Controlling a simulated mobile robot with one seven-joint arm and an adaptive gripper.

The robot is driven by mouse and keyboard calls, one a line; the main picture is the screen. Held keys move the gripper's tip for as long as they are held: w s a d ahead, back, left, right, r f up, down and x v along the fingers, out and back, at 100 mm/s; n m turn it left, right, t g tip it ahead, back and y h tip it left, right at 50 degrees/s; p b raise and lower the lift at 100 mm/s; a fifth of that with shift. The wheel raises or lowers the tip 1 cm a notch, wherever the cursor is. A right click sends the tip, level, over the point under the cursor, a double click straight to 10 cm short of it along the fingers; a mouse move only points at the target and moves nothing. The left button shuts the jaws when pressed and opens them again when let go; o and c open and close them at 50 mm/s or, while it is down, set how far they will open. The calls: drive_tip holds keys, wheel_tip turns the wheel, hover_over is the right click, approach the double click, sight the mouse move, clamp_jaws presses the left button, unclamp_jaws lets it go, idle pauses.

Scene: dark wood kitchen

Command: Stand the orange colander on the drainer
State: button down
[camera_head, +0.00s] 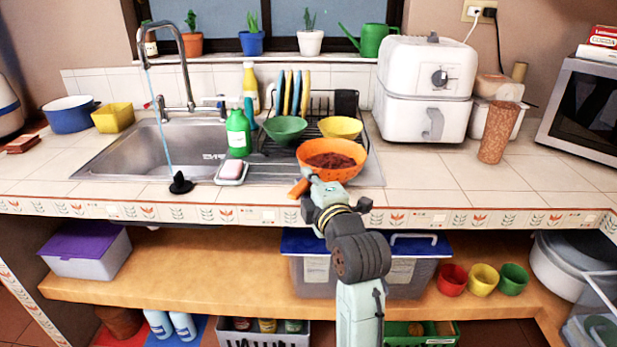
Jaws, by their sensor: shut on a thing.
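The orange colander (345,173) is upright at the front right of the drainer, its inside dark reddish. Its orange handle (298,188) points toward me at lower left. My gripper (309,180) is shut on the colander at its near side, by the handle; my wrist hides the exact contact. The black wire drainer (348,106) stands right of the sink and holds several blue and yellow plates upright, with a green bowl (285,129) and a yellow bowl (340,127) behind the colander. I cannot tell whether the colander touches the drainer or hangs just above it.
A green soap bottle (238,133) and a soap dish (232,173) stand left of the drainer, beside the sink (150,148). A white appliance (425,85) stands close behind at right. The tiled counter right of the colander (430,170) is clear.

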drive_tip(key=shift+f, duration=0.1)
drive_tip(key=c, duration=1.7)
unclamp_jaws()
drive_tip(key=shift+o, duration=0.2)
drive_tip(key=shift+s+d, duration=0.1)
drive_tip(key=shift+s, duration=0.25)
drive_tip(key=b+v, duration=1.1)
drive_tip(key=b, duration=0.2)
drive_tip(key=shift+s, duration=0.15)
